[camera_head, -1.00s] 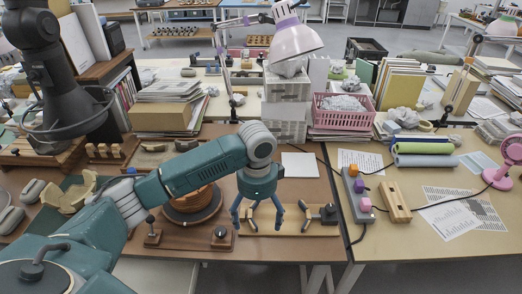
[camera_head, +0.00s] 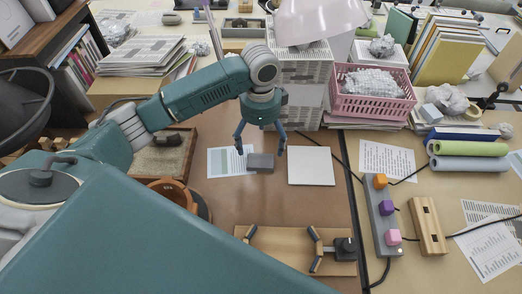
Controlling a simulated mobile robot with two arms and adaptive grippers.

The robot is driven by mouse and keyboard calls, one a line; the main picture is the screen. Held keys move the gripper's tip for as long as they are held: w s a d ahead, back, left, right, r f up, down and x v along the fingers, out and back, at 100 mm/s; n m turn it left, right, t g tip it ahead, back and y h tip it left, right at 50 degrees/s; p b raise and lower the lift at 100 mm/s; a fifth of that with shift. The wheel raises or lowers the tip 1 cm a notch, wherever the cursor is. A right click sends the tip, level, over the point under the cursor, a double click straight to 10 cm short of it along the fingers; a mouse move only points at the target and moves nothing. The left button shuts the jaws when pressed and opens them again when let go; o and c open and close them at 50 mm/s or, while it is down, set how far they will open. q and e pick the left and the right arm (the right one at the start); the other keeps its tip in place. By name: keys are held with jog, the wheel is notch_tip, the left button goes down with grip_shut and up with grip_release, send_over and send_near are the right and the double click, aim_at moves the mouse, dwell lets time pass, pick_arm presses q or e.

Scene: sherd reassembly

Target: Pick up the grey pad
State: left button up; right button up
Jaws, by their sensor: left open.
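The grey pad (camera_head: 261,162) is a small dark grey block. It lies on the brown table at the right edge of a printed sheet (camera_head: 226,162), just left of a blank white square (camera_head: 311,166). My left gripper (camera_head: 260,151) is open and points down, with one blue finger on the left side of the pad and one on the right. The fingertips look near the pad's upper edge; I cannot tell their exact height above it. Nothing is seen between the fingers except the pad beyond or below them. My right gripper is not in view.
A wooden board with blue-padded clamps (camera_head: 285,246) lies nearer. A power strip (camera_head: 381,215) and cables lie right. A brown round piece (camera_head: 175,190) is partly hidden by my arm.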

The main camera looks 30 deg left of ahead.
pick_arm(q)
send_over(260, 164)
notch_tip(260, 164, down, 5)
jog(key=shift+w+r, duration=0.1)
jog(key=shift+r, duration=0.1)
notch_tip(260, 164, down, 5)
jog(key=shift+r+p, duration=0.1)
jog(key=shift+p, duration=0.7)
jog(key=shift+f, duration=0.45)
jog(key=c, duration=1.2)
jog(key=shift+c, duration=0.3)
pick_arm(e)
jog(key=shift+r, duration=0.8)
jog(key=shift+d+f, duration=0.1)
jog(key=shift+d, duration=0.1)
